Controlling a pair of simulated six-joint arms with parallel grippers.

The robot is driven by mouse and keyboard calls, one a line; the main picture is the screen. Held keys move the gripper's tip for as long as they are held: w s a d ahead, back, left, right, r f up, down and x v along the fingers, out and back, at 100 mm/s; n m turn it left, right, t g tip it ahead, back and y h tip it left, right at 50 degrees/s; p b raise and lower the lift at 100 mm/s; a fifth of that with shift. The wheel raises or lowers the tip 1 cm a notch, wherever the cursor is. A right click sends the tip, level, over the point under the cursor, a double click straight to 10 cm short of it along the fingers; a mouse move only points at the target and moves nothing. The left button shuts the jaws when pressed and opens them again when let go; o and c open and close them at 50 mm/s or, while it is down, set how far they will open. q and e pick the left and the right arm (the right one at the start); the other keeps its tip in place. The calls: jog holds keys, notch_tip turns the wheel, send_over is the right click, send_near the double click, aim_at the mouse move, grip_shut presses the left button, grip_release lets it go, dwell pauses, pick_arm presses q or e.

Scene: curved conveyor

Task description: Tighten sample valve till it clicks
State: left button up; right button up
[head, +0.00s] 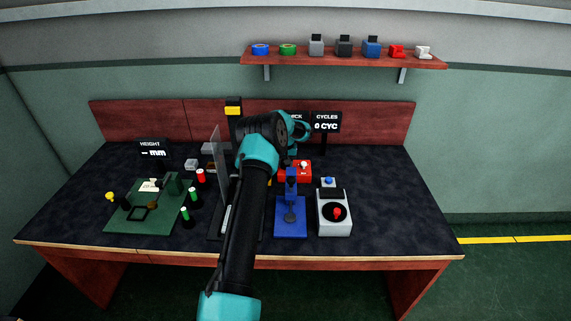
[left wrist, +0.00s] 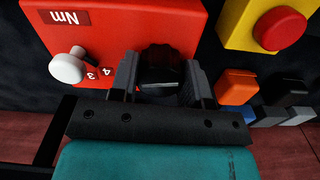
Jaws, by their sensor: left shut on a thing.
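A red box (left wrist: 120,20) with an "Nm" label, a white knob (left wrist: 68,66) and the digits 3 and 4 fills the upper left of the left wrist view. In the head view the red box (head: 306,178) stands behind the blue stand. My left gripper (left wrist: 160,72) is shut on a dark round knob (left wrist: 161,66) at the red box's edge, one finger on each side. This dark knob appears to be the sample valve. In the head view my arm hides the fingers and the knob. My right gripper is in neither view.
A blue stand (head: 291,229) and a grey box with a red knob (head: 334,225) stand at the front right. A green board (head: 127,219) with small parts lies left. The table's right end (head: 390,200) is clear.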

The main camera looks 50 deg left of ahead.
pick_arm(q)
jog(key=o, duration=0.9)
jog(key=shift+o, duration=0.2)
jog(key=shift+r, duration=0.15)
notch_tip(320, 180, up, 17)
dwell(0.5)
